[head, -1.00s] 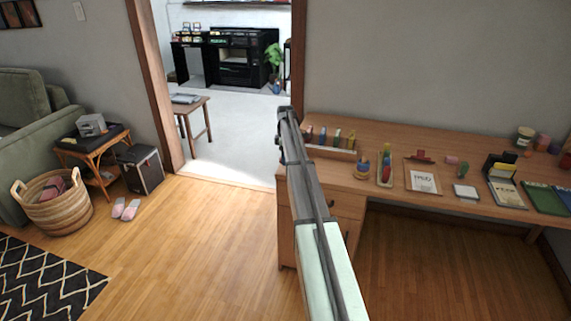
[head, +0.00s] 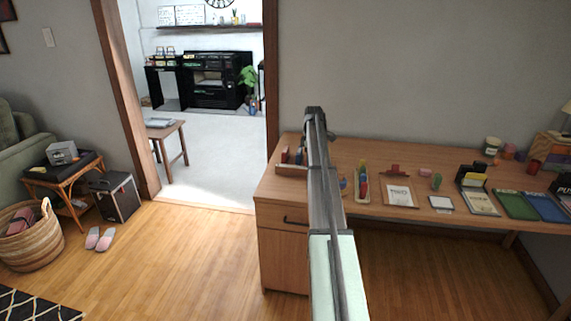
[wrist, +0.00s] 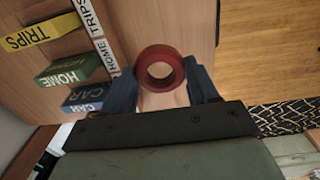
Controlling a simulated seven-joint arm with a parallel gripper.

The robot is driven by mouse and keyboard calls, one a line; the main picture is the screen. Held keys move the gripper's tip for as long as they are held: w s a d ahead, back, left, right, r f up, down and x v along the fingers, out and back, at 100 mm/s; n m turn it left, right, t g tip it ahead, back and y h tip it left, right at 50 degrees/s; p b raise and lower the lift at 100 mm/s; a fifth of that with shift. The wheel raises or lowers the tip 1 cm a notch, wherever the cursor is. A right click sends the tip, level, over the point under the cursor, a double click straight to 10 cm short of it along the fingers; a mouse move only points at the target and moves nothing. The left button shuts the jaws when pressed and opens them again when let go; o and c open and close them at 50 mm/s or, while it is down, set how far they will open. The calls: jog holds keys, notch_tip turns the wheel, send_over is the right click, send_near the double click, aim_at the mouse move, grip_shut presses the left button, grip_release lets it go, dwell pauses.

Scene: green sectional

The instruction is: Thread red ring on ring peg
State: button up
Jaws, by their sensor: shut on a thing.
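The red ring (wrist: 160,51) is between the two dark blue fingers of my gripper (wrist: 161,82) in the wrist view. The gripper is shut on it, and its round hole faces the camera. The ring appears above the wooden desk top. In the head view my arm crosses the middle of the picture, and neither the ring nor the fingers can be made out. A small round item with orange and blue parts (head: 344,186) shows partly behind my arm; I cannot tell whether it is the ring peg. No peg shows in the wrist view.
The wooden desk (head: 385,150) runs along the wall. A tray with colored sticks (head: 361,184), a clipboard (head: 399,193) and several books stand on it. Blocks marked TRIPS (wrist: 30,35), HOME (wrist: 72,70) and CAR (wrist: 88,96) lie left of my gripper in the wrist view.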

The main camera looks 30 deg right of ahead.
notch_tip(320, 180, up, 2)
jog(key=m, duration=0.1)
send_over(342, 173)
jog(key=w, duration=0.2)
jog(key=shift+s+d+r+m, duration=0.25)
jog(key=shift+s+r+m, duration=0.35)
jog(key=shift+s, duration=0.15)
jog(key=shift+s+a+m, duration=0.1)
jog(key=shift+a+m, duration=0.1)
jog(key=shift+m, duration=0.1)
jog(key=shift+f, duration=0.3)
jog(key=shift+f, duration=3.7)
jog(key=shift+f, duration=0.1)
jog(key=o, duration=1.1)
